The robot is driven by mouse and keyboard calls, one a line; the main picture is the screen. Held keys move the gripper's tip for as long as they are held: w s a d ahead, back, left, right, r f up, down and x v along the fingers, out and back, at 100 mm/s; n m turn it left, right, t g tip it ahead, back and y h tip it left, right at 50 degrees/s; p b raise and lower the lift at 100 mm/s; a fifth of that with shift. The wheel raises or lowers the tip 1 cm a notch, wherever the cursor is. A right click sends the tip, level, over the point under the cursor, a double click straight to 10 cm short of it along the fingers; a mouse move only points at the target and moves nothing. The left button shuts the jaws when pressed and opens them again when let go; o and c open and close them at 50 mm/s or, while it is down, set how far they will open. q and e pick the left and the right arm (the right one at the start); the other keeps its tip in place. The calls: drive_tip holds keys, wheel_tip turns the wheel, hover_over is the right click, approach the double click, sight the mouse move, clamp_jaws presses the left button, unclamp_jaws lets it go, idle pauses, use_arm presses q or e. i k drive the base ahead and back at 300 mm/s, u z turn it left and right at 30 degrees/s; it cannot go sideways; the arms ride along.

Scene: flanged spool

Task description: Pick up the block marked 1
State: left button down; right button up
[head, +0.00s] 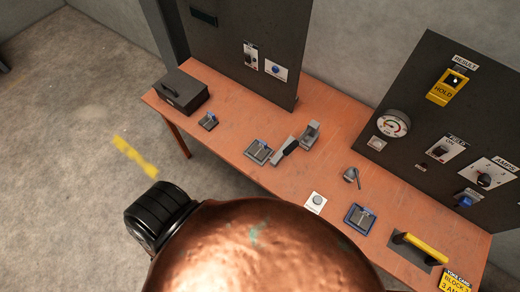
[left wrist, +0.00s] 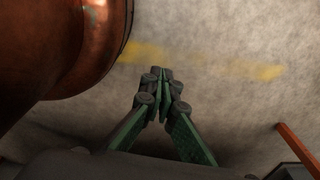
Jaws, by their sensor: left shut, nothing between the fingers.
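My left gripper (left wrist: 163,76) shows in the left wrist view. Its green and dark fingers meet at the tips and hold nothing, with grey floor behind them. I cannot make out a block marked 1 in either view. In the head view, small dark pieces with blue parts lie on the orange table (head: 325,172): one on the left (head: 208,121), one near the middle (head: 258,152) and one at the front right (head: 360,218). No number on them is legible. My left gripper does not show in the head view, and my right gripper shows in neither view.
A dark box (head: 181,93) stands at the table's left end. Grey brackets (head: 298,143), a white button plate (head: 316,202) and a yellow handle (head: 421,247) are on the table. Dark panels (head: 400,85) rise behind. A yellow strip (head: 134,155) marks the floor.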

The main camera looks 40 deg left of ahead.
sight(259, 151)
drive_tip(key=u, duration=0.4)
drive_tip(key=k, duration=0.45)
drive_tip(key=u, duration=1.6)
drive_tip(key=i, duration=0.85)
drive_tip(key=z, duration=0.35)
